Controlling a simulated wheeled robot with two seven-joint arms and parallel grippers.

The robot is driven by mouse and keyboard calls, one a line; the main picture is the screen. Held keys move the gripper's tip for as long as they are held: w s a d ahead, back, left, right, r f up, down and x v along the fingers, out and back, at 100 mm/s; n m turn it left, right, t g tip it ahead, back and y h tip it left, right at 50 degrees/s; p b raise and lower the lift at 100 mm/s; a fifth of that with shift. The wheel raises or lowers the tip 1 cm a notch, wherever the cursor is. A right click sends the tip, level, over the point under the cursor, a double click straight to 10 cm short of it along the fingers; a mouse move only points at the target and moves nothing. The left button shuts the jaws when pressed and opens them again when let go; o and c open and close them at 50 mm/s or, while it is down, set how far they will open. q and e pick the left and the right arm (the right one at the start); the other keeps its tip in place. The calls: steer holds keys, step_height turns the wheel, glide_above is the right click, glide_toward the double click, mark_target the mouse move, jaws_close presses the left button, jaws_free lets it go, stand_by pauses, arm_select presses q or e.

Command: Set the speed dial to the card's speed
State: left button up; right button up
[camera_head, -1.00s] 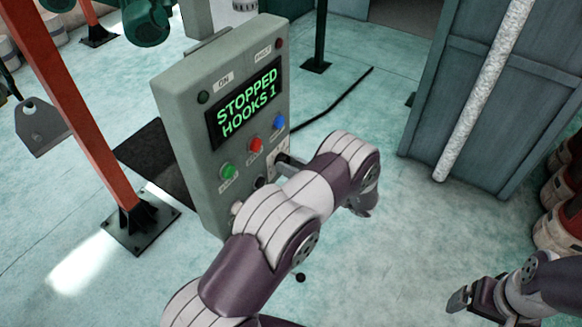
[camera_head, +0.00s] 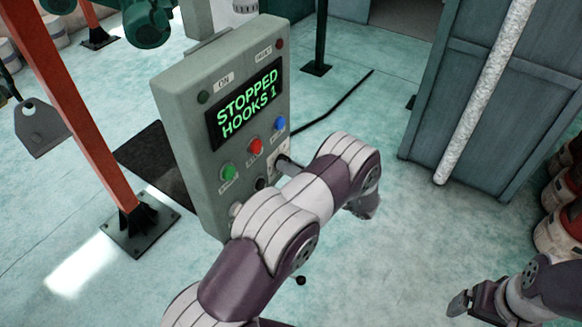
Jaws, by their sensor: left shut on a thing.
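A grey control box (camera_head: 178,125) stands upright left of centre. Its screen (camera_head: 245,103) reads "STOPPED HOOKS 1" in green letters. Green (camera_head: 228,172), red (camera_head: 255,146) and blue (camera_head: 279,124) buttons sit below the screen. My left arm crosses in front of the box's lower right. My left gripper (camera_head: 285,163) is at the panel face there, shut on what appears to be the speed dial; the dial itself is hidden. A dark round fitting (camera_head: 260,184) shows beside it. No speed card is readable. My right gripper (camera_head: 468,302) is low at the right, away from the box.
An orange post (camera_head: 85,110) with a dark base plate stands left of the box. A blue-grey cabinet (camera_head: 485,100) and a whitish pole (camera_head: 487,85) are at the right. Red and white drums (camera_head: 558,215) line the right edge. A black cable (camera_head: 335,108) lies on open floor behind.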

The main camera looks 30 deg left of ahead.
arm_select(q)
steer(key=shift+w+r, duration=0.1)
steer(key=shift+r, duration=0.05)
steer(key=o, duration=1.1)
steer(key=shift+c, duration=0.2)
steer(key=s+d+b, duration=0.1)
steer(key=d+b, duration=0.4)
steer(key=d, duration=0.7)
steer(key=shift+d+b, duration=0.35)
